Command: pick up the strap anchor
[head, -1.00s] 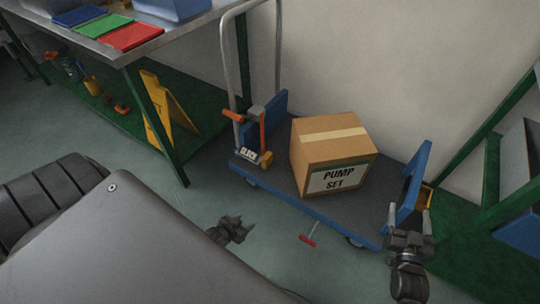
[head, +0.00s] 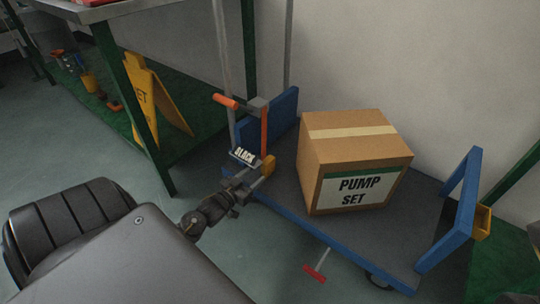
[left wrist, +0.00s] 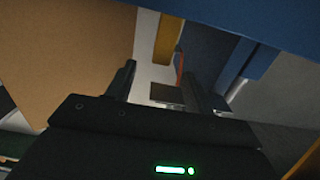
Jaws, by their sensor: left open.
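No part is plainly marked as the strap anchor, and I cannot tell for certain which one it is. A grey post with orange parts (head: 263,130) stands at the left end of the blue trolley. A yellow round part (head: 268,165) and a plate lettered "BLOCK" (head: 244,156) are at its foot. My left gripper (head: 248,182) is open, right beside these in the head view and partly covering their lower side. I cannot tell whether it touches them. In the left wrist view the open fingers (left wrist: 158,88) have a small grey piece beyond them. My right gripper is out of view.
A carton marked "PUMP SET" (head: 358,165) stands on the trolley deck (head: 410,225). A yellow bracket (head: 482,221) is at the trolley's right end. A red T-handle (head: 315,273) sticks out in front.

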